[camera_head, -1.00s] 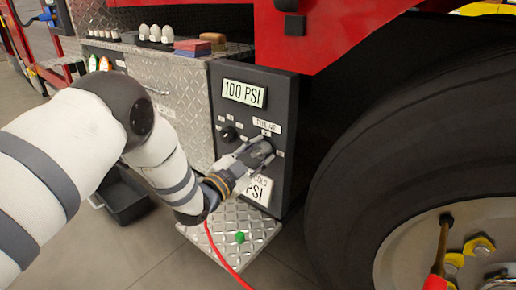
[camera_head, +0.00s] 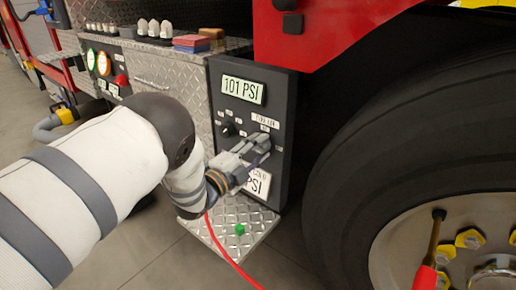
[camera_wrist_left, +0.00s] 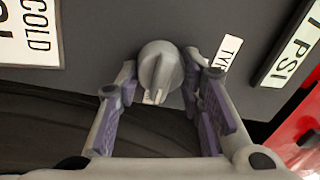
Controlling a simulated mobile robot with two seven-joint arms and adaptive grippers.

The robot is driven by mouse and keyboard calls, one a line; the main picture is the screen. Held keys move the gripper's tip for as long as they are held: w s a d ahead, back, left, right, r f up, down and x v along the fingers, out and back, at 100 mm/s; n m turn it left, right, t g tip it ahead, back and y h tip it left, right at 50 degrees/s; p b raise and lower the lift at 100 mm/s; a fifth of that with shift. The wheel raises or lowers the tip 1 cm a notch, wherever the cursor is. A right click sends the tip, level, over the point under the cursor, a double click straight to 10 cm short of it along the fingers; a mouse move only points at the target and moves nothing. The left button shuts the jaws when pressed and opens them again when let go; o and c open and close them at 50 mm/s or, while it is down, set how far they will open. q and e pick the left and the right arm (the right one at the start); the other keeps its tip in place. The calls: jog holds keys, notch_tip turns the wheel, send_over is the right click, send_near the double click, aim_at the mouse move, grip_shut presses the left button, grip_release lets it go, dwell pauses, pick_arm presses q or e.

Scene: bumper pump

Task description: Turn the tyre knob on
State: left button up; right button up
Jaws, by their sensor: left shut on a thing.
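The dark control panel (camera_head: 272,95) on the truck's side has a lit display (camera_head: 243,90) reading 101 PSI. The tyre knob (camera_wrist_left: 160,68) is a grey round dial on the panel, with a pale mark on its near side in the left wrist view. My left gripper (camera_head: 257,148) reaches the panel from the left and is shut on the tyre knob, one finger on each side of it. In the head view the gripper hides most of the knob. My right gripper is not in view.
A smaller dark knob (camera_head: 228,129) sits left of my gripper. A big tyre (camera_head: 400,140) stands close on the right. A diamond-plate step (camera_head: 222,218) below holds a small green cap (camera_head: 240,229); a red hose (camera_head: 228,255) crosses it.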

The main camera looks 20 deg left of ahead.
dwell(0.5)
pick_arm(q)
jog(key=o, duration=1.2)
jog(key=shift+c, duration=0.2)
jog(key=shift+s, duration=0.1)
jog(key=v, duration=1.1)
jog(key=shift+s+a, duration=0.15)
jog(key=shift+s, duration=0.25)
